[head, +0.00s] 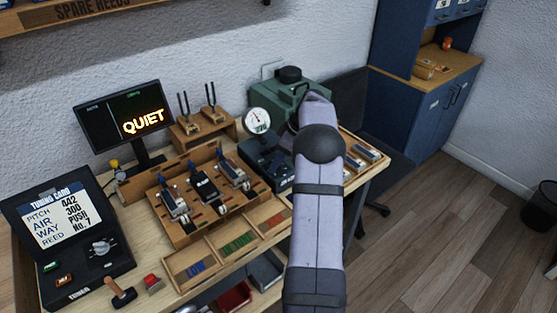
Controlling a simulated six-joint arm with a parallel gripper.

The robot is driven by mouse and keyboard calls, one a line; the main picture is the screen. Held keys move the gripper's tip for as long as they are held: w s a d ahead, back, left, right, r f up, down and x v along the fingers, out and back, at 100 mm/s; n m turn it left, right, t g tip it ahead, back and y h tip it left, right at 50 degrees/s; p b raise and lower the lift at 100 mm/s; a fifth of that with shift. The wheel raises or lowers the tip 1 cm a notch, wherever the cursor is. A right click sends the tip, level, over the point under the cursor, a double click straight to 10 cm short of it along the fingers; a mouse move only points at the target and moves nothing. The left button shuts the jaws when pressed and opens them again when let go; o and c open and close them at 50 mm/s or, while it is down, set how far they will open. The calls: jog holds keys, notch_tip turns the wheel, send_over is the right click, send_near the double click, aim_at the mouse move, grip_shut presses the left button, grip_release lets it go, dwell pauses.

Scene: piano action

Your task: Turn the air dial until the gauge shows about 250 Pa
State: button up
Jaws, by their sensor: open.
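A round white gauge (257,121) stands above a dark blue box (266,162) on the bench. Its needle and a small figure below it are too small to read surely. A green machine (284,97) behind it carries a black round knob (289,74) on top. I cannot tell for sure which knob is the air dial. My arm rises from the bottom and reaches over the bench's right part, in front of the green machine's right side. My gripper's fingers are not visible; the arm hides that area.
A tuning card (58,213) reads pitch 442, air 300, way push, reed No. 7. The tuner box (80,262) has a silver knob (101,247). A monitor (122,117) reads QUIET. A wooden rack (203,195) holds several metal parts. Labelled trays (236,243) lie in front.

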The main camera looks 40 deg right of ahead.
jog(key=b+v, duration=0.1)
jog(key=v, duration=0.6)
jog(key=shift+b, duration=0.35)
jog(key=shift+a, duration=0.1)
jog(key=s+a+f+m+g, duration=0.1)
jog(key=s+a+m, duration=0.15)
jog(key=a, duration=0.85)
jog(key=s+a+f+m+g, duration=0.15)
jog(key=s+a, duration=0.25)
jog(key=a, duration=0.7)
jog(key=s+a+f+m+h, duration=0.1)
jog(key=s+a+f, duration=0.2)
jog(key=s, duration=0.6)
jog(key=s+a+f+g+h, duration=0.1)
jog(key=s+a+f, duration=0.1)
jog(key=s+a, duration=0.6)
jog(key=shift+s+a+f+m, duration=0.15)
jog(key=shift+s+f+m, duration=0.25)
jog(key=shift+s, duration=0.05)
jog(key=shift+g, duration=0.25)
dwell(1.4)
